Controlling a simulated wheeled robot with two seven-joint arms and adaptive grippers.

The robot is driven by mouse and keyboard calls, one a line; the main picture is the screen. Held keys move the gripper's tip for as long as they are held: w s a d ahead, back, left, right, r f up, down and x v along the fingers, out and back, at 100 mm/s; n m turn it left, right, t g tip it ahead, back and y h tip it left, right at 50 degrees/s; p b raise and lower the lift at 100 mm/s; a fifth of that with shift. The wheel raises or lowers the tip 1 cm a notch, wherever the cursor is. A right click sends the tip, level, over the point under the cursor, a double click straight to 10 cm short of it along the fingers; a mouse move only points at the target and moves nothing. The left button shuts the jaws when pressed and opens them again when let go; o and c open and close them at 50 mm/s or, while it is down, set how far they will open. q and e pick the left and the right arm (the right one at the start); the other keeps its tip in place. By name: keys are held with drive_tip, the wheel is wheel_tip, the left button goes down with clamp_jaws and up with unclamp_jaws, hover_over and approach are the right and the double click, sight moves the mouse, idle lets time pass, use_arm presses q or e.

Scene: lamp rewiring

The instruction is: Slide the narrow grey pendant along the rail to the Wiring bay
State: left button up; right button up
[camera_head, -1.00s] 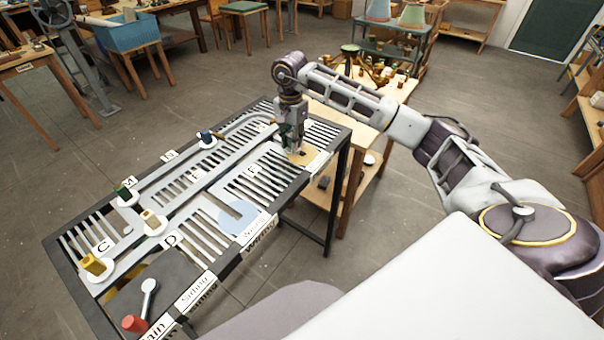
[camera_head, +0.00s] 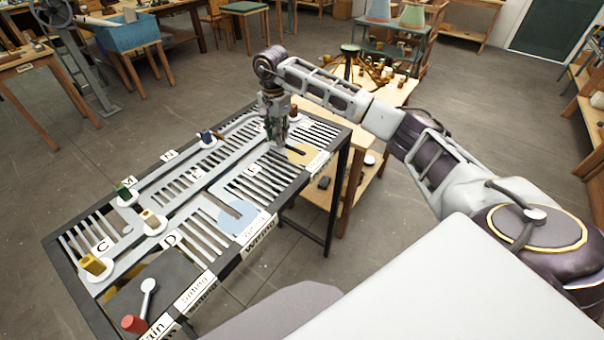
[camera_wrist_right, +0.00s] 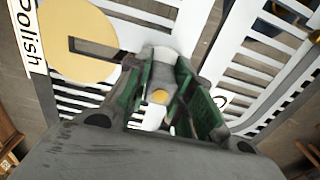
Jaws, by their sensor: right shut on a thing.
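My right gripper (camera_head: 279,143) is over the far right part of the slotted rail table, just left of the yellow Polish pad (camera_head: 303,154). In the right wrist view its green-padded fingers (camera_wrist_right: 168,98) are shut on a narrow grey piece (camera_wrist_right: 160,92) with a yellow spot on top, which I take for the narrow grey pendant. A pale disc shows at its foot; the fingers hide most of it. The Wiring bay has a light blue pad (camera_head: 236,217) with a slot, nearer me and left of the gripper; no pendant stands on it. My left gripper is not in view.
Other pendants stand on the rails: blue (camera_head: 206,138), green (camera_head: 122,191), cream (camera_head: 150,217) and yellow (camera_head: 93,264). A reddish one (camera_head: 293,113) stands just behind my gripper. A red knob (camera_head: 134,323) is at the near left corner. Slotted grilles flank the grey rails.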

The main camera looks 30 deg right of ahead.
drive_tip(key=shift+w+a, duration=0.25)
drive_tip(key=shift+w, duration=0.4)
drive_tip(key=shift+w+a, duration=0.3)
drive_tip(key=shift+w, duration=0.3)
drive_tip(key=shift+w+a, duration=0.25)
drive_tip(key=shift+w, duration=0.4)
drive_tip(key=shift+s+a, duration=1.4)
drive_tip(key=shift+a, duration=2)
drive_tip(key=shift+s+a, duration=1.45)
drive_tip(key=shift+a, duration=1.9)
drive_tip(key=shift+s+a, duration=1.4)
drive_tip(key=shift+a, duration=2)
drive_tip(key=shift+s+a+b, duration=0.15)
drive_tip(key=shift+s+a, duration=0.25)
drive_tip(key=shift+a, duration=0.5)
drive_tip(key=shift+s+a+b, duration=0.15)
drive_tip(key=shift+s+a, duration=0.2)
drive_tip(key=shift+a, duration=0.6)
drive_tip(key=shift+s+a+b, duration=0.15)
drive_tip(key=shift+s+a, duration=0.25)
drive_tip(key=shift+a, duration=0.5)
drive_tip(key=shift+s, duration=0.15)
